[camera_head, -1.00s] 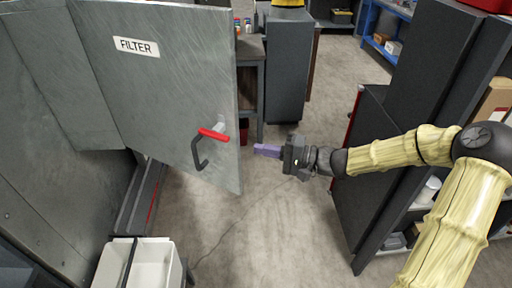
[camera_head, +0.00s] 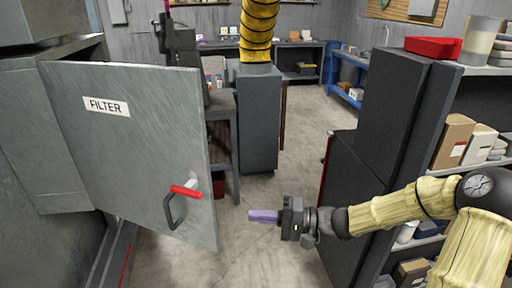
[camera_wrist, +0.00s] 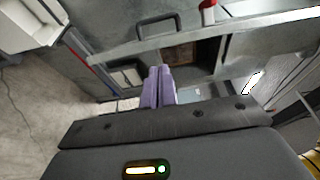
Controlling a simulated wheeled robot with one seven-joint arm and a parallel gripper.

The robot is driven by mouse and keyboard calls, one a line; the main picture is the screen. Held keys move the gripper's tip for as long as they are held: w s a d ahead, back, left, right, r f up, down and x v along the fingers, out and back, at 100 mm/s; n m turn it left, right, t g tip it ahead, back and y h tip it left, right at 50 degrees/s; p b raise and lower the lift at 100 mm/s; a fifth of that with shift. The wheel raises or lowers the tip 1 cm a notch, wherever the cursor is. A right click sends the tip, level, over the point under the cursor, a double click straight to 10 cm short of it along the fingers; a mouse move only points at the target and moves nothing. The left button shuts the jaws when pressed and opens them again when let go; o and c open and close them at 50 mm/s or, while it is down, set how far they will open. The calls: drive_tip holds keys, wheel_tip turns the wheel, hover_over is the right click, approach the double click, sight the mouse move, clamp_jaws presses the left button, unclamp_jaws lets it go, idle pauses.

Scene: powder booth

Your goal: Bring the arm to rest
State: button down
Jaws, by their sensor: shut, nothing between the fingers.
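My gripper (camera_head: 262,216) is shut, its two purple fingers together with nothing between them. In the head view it hangs over the aisle floor, right of the open filter door. The fingers also show in the wrist view (camera_wrist: 158,86), pressed side by side. The grey door (camera_head: 140,140) carries a FILTER label and stands swung open. Its dark handle (camera_head: 178,205) with a red grip is left of my fingertips, with a gap between them in the picture.
A dark cabinet (camera_head: 385,130) with a red bin (camera_head: 433,47) on top stands close to the right, beside my arm. A shelf holds cardboard boxes (camera_head: 453,141). A grey pedestal (camera_head: 259,115) with a yellow hose stands behind. The floor (camera_head: 290,185) between is clear.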

drive_tip(key=s+f+n+g+h+p, duration=0.15)
drive_tip(key=s+f+g+h, duration=0.25)
drive_tip(key=s+f+h, duration=0.55)
drive_tip(key=s+d+r+t+h+p, duration=0.1)
drive_tip(key=d+r+t+h, duration=0.1)
drive_tip(key=d+h, duration=0.2)
drive_tip(key=s+d+r+t+h+p, duration=0.1)
drive_tip(key=s+d+r+h, duration=0.1)
drive_tip(key=d, duration=0.7)
drive_tip(key=shift+s+d+r+t+h, duration=0.35)
drive_tip(key=shift+r+h, duration=0.3)
drive_tip(key=shift+h, duration=0.5)
drive_tip(key=shift+w, duration=0.1)
